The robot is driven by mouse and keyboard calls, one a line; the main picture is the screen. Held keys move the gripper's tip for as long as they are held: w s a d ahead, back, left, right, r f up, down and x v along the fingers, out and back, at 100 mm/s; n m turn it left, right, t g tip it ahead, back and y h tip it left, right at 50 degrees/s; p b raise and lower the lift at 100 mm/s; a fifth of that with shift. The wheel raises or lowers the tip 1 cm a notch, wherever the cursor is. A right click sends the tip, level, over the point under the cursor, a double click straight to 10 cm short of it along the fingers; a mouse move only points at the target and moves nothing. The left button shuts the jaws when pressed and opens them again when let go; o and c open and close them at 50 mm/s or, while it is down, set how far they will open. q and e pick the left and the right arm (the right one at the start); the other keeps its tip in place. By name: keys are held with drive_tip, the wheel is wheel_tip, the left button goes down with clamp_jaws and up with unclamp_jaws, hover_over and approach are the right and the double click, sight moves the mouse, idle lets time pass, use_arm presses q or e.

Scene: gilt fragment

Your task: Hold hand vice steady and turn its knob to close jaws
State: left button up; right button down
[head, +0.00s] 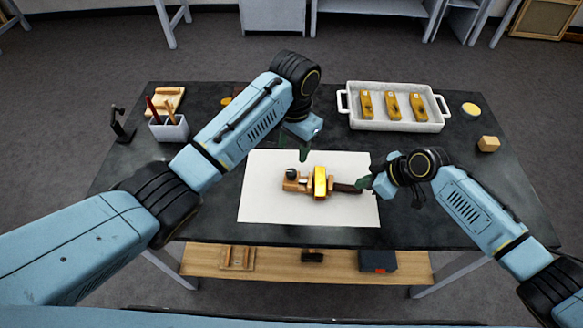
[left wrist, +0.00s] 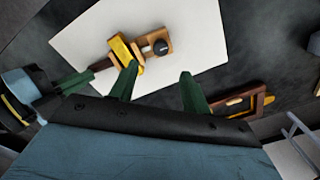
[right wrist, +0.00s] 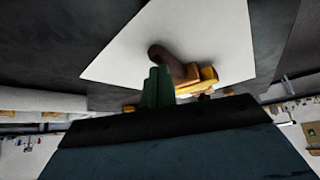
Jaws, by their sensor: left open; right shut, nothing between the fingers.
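The hand vice (head: 320,181) lies on a white sheet (head: 262,205). It has a wooden body, a gold band, a dark handle (head: 346,188) pointing right and a black knob (head: 291,173) at its left end. The knob also shows in the left wrist view (left wrist: 161,47). My left gripper (head: 296,150) is open and empty, above the sheet behind the knob, apart from it. My right gripper (head: 364,184) is shut and empty at the handle's end; whether it touches is unclear. In the right wrist view its fingers (right wrist: 157,80) partly cover the vice.
A white tray (head: 394,122) with several gold-and-wood pieces stands at the back right. A pen cup (head: 168,128) and a small black stand (head: 121,124) are at the left. The table front is clear.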

sight(292, 172)
use_arm(q)
wheel_tip(292, 172, down, 10)
drive_tip(key=shift+a+r, duration=0.1)
drive_tip(key=shift+r, duration=0.15)
drive_tip(key=shift+c, duration=0.2)
drive_tip(key=c, duration=1)
